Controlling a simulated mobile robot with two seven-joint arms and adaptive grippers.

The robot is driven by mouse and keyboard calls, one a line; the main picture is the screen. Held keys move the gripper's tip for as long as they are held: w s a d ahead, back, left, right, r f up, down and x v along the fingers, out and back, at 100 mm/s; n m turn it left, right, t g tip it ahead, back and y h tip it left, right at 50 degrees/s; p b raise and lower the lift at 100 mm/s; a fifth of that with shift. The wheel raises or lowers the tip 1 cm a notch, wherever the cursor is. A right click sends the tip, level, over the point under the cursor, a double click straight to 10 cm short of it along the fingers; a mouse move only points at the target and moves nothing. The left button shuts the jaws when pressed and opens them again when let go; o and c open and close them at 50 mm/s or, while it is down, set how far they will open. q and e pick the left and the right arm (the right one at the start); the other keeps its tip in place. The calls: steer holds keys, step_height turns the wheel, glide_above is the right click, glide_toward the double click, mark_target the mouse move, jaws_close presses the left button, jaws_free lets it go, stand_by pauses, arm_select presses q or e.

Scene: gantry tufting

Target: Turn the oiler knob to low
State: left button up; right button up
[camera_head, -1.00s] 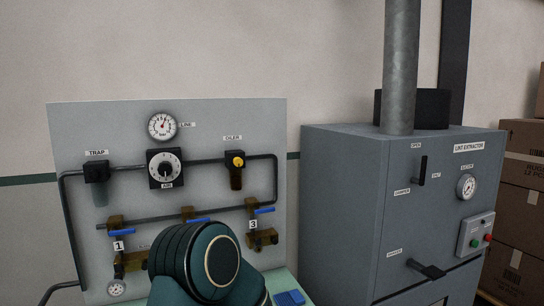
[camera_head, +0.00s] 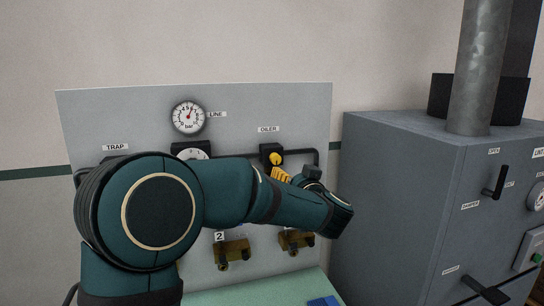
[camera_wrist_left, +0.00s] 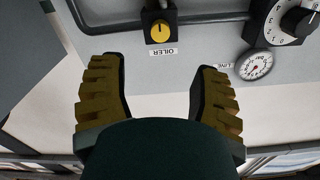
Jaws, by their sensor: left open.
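The oiler knob (camera_head: 277,159) is a round yellow knob on a black block, under the OILER label on the grey panel (camera_head: 240,115). It also shows in the left wrist view (camera_wrist_left: 160,32), upside down, with a dark pointer mark running along the picture's vertical. My left gripper (camera_head: 290,174) is just below and right of the knob in the head view. In the left wrist view my left gripper (camera_wrist_left: 158,64) is open and empty, its two ridged fingers spread wide, with the knob apart from them, ahead of the gap. My right gripper is not in view.
The line gauge (camera_head: 188,117) and the air dial (camera_head: 192,151) sit left of the oiler; my arm partly covers the dial. Brass valves (camera_head: 232,250) are below. The grey lint extractor (camera_head: 400,190) stands to the right.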

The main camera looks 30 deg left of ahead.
mark_target(276, 160)
arm_select(q)
steer(key=p+x, duration=0.1)
steer(key=x, duration=1.2)
steer(key=shift+w+a+r, duration=0.15)
steer(key=shift+w, duration=0.05)
jaws_close()
